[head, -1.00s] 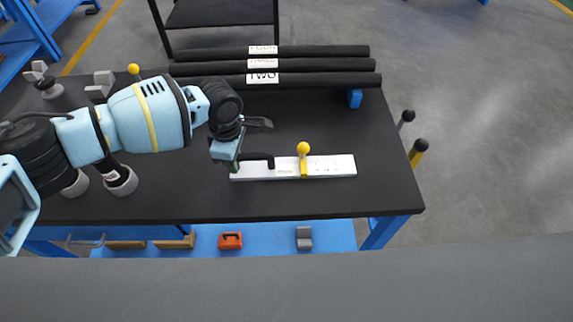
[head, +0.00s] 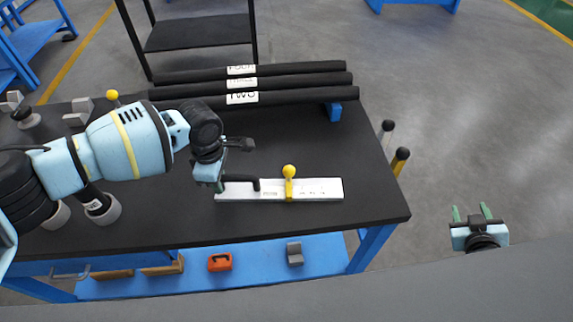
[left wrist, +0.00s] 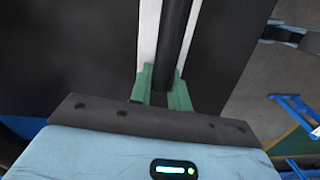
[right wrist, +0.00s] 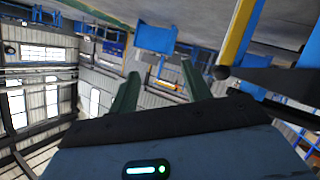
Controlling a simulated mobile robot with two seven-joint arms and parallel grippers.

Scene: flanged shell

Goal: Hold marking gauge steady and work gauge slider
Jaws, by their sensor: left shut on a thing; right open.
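The marking gauge (head: 322,189) is a long white bar lying flat near the front edge of the black table. Its yellow slider (head: 289,184) with a round knob stands near the middle of the bar. A black handle (head: 243,181) rises at the bar's left end. My left gripper (head: 221,187) is shut on this handle. In the left wrist view the green fingers (left wrist: 165,92) close around the black handle, with the white bar beside it. My right gripper (head: 472,212) is open and empty, off the table to the right; its spread green fingers (right wrist: 157,92) show in the right wrist view.
Several black rolls (head: 250,84) with white labels lie across the back of the table. Grey cups (head: 98,208) stand at the left. A lower blue shelf (head: 200,286) holds an orange item (head: 220,262) and a grey block (head: 295,253). The tabletop right of the gauge is clear.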

